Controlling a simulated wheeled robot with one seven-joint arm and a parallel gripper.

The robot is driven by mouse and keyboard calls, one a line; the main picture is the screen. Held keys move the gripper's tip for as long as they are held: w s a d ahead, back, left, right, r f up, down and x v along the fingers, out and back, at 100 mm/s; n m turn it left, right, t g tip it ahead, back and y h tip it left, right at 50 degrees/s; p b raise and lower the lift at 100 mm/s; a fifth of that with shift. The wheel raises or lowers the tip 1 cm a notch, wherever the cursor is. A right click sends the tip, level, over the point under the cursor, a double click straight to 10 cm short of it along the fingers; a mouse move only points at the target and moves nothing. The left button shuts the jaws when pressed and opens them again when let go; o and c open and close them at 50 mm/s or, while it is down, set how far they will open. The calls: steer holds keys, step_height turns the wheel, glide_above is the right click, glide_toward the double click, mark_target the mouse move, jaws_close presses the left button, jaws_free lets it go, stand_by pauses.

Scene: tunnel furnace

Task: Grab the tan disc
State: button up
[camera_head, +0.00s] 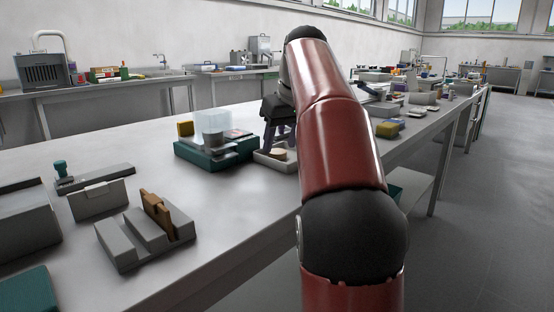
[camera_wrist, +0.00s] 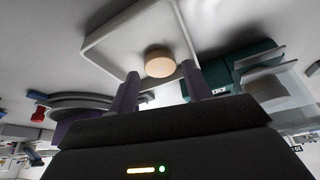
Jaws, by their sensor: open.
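The tan disc (camera_head: 277,154) lies in a shallow white tray (camera_head: 262,161) on the long grey table. In the wrist view the tan disc (camera_wrist: 158,62) shows just past the fingertips, roughly between them, inside the white tray (camera_wrist: 97,38) near its rim. My gripper (camera_wrist: 161,80) is open and empty, its two fingers apart. In the head view my gripper (camera_head: 279,138) hangs above and beside the tray, partly hidden by my red arm. I cannot tell the exact gap between the fingertips and the disc.
A green box (camera_head: 205,158) with a clear container (camera_head: 211,122) stands left of the tray. A grey slotted holder (camera_head: 130,245) with a brown piece is at the front left. Several small items stand farther right along the table. The table between is clear.

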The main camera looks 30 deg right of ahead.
steer(key=shift+x, duration=0.95)
steer(key=c, duration=0.8)
steer(key=shift+o, duration=0.2)
steer(key=shift+r, duration=0.15)
